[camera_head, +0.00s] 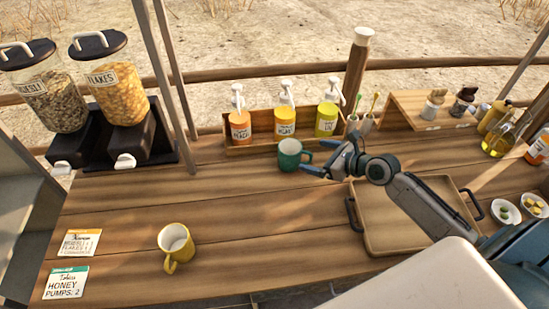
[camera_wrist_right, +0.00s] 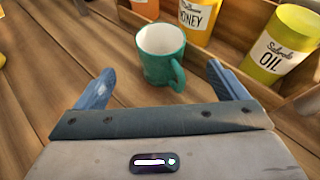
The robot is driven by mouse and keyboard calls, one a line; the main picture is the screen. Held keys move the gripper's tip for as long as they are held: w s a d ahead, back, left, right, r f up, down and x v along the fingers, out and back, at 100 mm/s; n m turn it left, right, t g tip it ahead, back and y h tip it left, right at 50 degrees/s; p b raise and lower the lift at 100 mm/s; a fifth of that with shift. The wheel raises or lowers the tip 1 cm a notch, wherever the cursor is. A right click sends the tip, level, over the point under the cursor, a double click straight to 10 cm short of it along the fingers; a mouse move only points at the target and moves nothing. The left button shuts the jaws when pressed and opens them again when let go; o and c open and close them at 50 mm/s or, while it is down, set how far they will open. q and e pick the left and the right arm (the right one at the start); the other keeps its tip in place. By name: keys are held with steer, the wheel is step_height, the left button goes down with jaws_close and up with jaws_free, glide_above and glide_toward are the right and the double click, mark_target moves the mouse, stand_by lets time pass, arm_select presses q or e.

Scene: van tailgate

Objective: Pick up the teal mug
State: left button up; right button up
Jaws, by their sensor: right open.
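The teal mug (camera_head: 289,156) stands upright on the wooden counter, in front of the wooden box of pump bottles. It has a pale inside, and its handle points right in the head view. My right gripper (camera_head: 326,160) is just right of the mug in the head view. In the right wrist view the mug (camera_wrist_right: 162,54) is ahead of the open right gripper (camera_wrist_right: 160,85), between the lines of its two blue fingers. The fingers are apart and nothing is held. The mug's handle (camera_wrist_right: 178,75) faces toward the right finger. My left gripper is not in view.
The pump-bottle box (camera_head: 260,139) stands close behind the mug. A tray (camera_head: 410,215) lies under my right arm. A yellow mug (camera_head: 175,243) and two cards (camera_head: 67,283) are at the front left. Cereal dispensers (camera_head: 115,100) stand at the back left. The counter's middle is clear.

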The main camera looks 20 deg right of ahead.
steer(key=shift+w+f, duration=0.25)
steer(key=shift+w, duration=0.25)
steer(key=p, duration=0.1)
glide_toward(281, 147)
steer(key=shift+w+a+f+m+t, duration=0.15)
steer(key=shift+w+f, duration=0.1)
steer(key=shift+w, duration=0.2)
steer(key=shift+w+a+f+m+t, duration=0.15)
steer(key=shift+w+a+f, duration=0.05)
steer(key=shift+w, duration=0.2)
steer(key=x, duration=0.3)
steer(key=shift+w+a+f+p, duration=0.15)
steer(key=shift+f+p, duration=0.05)
steer(key=shift+p, duration=0.2)
steer(key=shift+w+a+f, duration=0.1)
steer(key=shift+w+f, duration=0.1)
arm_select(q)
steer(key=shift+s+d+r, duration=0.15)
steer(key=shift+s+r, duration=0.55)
arm_select(e)
steer(key=shift+s, duration=0.1)
steer(key=shift+c, duration=0.4)
steer(key=c, duration=1)
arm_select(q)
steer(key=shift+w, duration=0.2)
arm_select(e)
steer(key=shift+c, duration=0.6)
